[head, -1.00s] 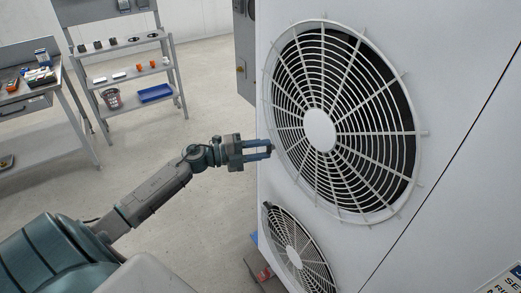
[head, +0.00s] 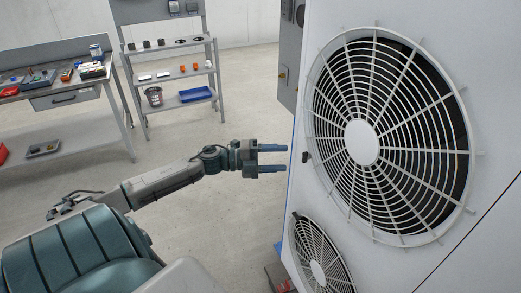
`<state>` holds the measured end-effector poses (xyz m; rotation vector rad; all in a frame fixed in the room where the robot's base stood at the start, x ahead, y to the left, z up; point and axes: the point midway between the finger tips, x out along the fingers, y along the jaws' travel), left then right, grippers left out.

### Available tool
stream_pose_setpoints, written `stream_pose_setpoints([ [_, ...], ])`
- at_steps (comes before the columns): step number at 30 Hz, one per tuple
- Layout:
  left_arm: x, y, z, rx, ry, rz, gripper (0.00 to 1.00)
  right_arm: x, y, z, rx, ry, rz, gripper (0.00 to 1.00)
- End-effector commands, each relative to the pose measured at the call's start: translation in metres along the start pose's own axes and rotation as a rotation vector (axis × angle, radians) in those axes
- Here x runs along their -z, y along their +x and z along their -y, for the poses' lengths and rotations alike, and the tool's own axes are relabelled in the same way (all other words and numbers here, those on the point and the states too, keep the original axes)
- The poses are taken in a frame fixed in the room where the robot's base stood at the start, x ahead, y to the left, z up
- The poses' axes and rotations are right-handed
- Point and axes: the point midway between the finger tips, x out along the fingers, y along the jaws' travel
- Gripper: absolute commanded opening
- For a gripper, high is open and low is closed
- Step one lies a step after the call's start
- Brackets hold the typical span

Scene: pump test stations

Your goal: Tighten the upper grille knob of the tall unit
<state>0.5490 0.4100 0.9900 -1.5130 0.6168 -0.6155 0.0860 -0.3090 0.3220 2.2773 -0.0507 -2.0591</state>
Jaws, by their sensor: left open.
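The tall unit (head: 470,60) is a white cabinet on the right with two round fan grilles. The upper grille (head: 437,153) has a white hub and pale bars over a dark opening. A small black knob (head: 306,157) shows at the left edge of the upper grille. My left gripper (head: 286,159) is open and empty, its two blue fingers pointing right toward the knob. In the picture a short gap lies between the fingertips and the knob. My right gripper is not in view.
The lower grille (head: 319,252) has a dark knob (head: 296,215) at its upper left. A grey box (head: 284,75) is behind the unit's left edge. A shelf rack (head: 170,88) and a workbench (head: 60,95) stand at the back left. Open floor lies between.

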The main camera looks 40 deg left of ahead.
Motion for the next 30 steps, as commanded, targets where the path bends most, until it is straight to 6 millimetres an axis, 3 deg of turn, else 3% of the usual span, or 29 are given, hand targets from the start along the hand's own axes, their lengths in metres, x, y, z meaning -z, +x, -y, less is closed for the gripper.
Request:
stream_pose_setpoints([
  [13, 0.001, -0.047, 0.000, -0.003, -0.002, -0.002, 0.56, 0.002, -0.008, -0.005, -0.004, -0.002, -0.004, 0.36],
  [30, 0.000, -0.052, 0.000, 0.001, 0.000, -0.001, 0.56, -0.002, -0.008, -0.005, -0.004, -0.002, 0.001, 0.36],
])
